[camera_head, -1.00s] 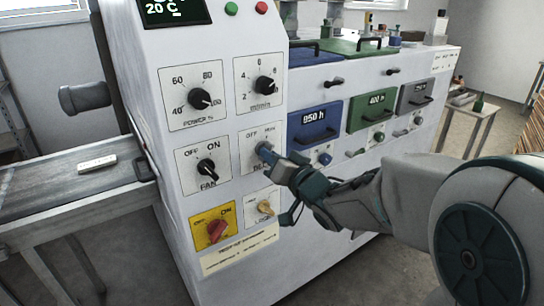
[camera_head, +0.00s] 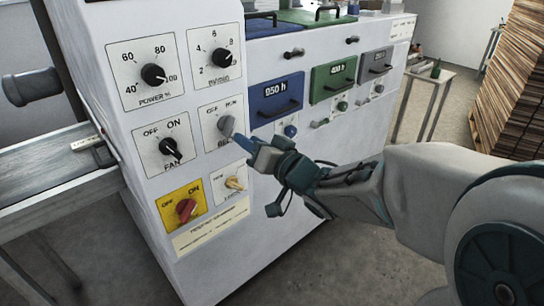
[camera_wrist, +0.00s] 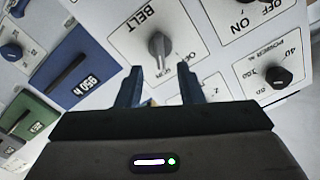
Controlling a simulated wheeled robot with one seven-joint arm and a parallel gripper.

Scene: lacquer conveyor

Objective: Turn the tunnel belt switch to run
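The belt switch (camera_head: 226,126) is a grey knob on a white plate marked OFF and RUN, on the front of the white machine. In the wrist view, the belt switch (camera_wrist: 160,46) stands ahead of the fingertips, under the word BELT, with the plate upside down. I cannot tell clearly which mark its pointer faces. My gripper (camera_head: 252,148) is just below and right of the knob in the head view, apart from it. The wrist view shows my gripper (camera_wrist: 159,82) open, its two blue fingers spread with nothing between them.
Close by are the fan knob (camera_head: 171,148), power knob (camera_head: 153,75), m/min knob (camera_head: 222,57), red switch on yellow (camera_head: 185,209) and small cream knob (camera_head: 235,183). A blue drawer (camera_head: 277,101) is at the right. A conveyor (camera_head: 55,170) lies left.

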